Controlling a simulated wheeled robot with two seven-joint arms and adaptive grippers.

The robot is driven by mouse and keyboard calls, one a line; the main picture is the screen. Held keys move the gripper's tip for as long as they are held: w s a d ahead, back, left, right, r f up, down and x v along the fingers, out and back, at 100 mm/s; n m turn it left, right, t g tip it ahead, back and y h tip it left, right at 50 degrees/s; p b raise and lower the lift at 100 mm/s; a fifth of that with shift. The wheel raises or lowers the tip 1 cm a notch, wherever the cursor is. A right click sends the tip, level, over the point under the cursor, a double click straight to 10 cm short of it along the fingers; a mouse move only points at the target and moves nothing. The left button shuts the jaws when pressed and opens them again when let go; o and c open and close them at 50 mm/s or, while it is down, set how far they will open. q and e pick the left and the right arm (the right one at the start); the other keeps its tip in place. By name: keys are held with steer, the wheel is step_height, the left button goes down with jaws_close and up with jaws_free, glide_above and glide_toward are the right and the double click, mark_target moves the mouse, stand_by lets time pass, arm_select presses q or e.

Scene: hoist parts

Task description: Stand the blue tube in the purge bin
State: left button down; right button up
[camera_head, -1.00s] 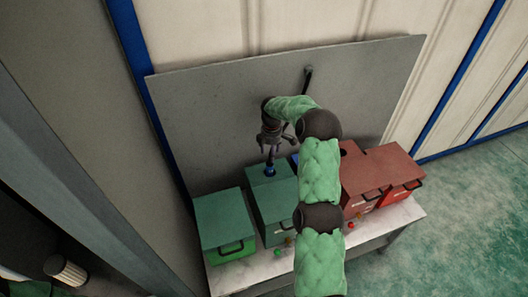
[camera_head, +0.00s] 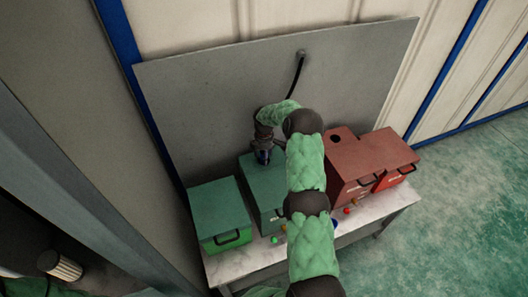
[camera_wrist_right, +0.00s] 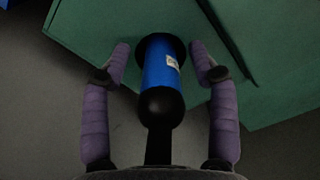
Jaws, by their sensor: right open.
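The blue tube (camera_wrist_right: 163,72) has a pale label, a black rounded end towards my wrist camera and a black tail. Its far end meets a dark ring or opening at a green box (camera_wrist_right: 215,50); I cannot tell how deep it sits. My right gripper (camera_wrist_right: 160,58) is open, with its purple fingers on either side of the tube and gaps between. In the head view the tube (camera_head: 263,157) shows under my right gripper (camera_head: 265,149), at the middle green box (camera_head: 257,180). I cannot read which box is the purge bin. My left gripper is out of view.
Another green box (camera_head: 219,208) stands left, and red boxes (camera_head: 352,162) stand right, one with a round top hole. A grey panel (camera_head: 215,95) rises behind the pale table (camera_head: 240,264). A black hose (camera_head: 297,77) hangs from the panel; small coloured knobs sit in front.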

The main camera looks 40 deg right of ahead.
jaws_close()
steer(key=shift+r+p, duration=3.45)
steer(key=shift+r, duration=3.55)
